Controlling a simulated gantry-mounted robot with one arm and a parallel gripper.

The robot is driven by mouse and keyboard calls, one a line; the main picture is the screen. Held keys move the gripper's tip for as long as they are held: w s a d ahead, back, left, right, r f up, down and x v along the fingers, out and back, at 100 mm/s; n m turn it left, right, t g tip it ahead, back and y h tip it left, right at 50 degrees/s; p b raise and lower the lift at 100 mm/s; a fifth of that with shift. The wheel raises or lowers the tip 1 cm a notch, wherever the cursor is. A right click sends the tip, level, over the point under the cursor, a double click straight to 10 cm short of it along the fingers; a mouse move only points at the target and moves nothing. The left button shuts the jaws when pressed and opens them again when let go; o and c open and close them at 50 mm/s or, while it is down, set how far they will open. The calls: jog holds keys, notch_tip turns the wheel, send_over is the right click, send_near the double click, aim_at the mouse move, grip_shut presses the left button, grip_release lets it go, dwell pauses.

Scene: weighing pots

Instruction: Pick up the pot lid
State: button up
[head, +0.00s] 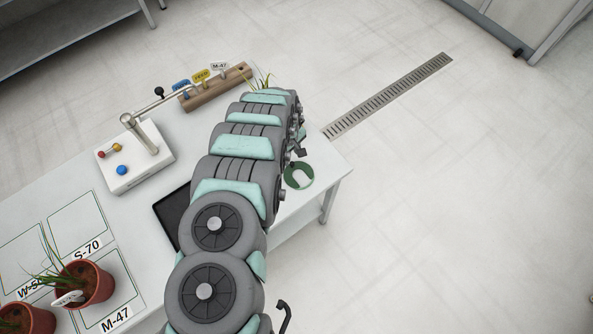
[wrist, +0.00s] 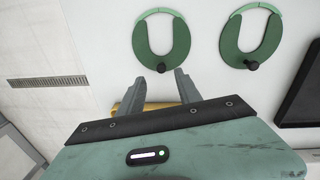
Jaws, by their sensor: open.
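Two green, U-shaped pot lids with black knobs lie flat on the white table in the wrist view: a left lid (wrist: 141,45) and a right lid (wrist: 231,45). One lid also shows in the head view (head: 307,180), beside my arm near the table's right corner; the other is hidden there. My gripper (wrist: 160,76) is open and empty. Its fingertips are near the left lid, with the knob (wrist: 161,67) showing just beyond the gap between them. I cannot tell the height of the fingers above the table. My arm mostly hides the gripper in the head view.
A dark tray (head: 172,212) lies left of my arm. A white balance (head: 137,167) and a wooden tag rack (head: 215,90) stand behind. Potted plants (head: 91,285) stand near labelled squares at the lower left. An orange-yellow thing (wrist: 128,106) is partly hidden behind my gripper.

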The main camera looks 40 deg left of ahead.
aim_at(292, 163)
jog(key=shift+d+f, duration=0.1)
jog(key=shift+f, duration=2.25)
grip_shut()
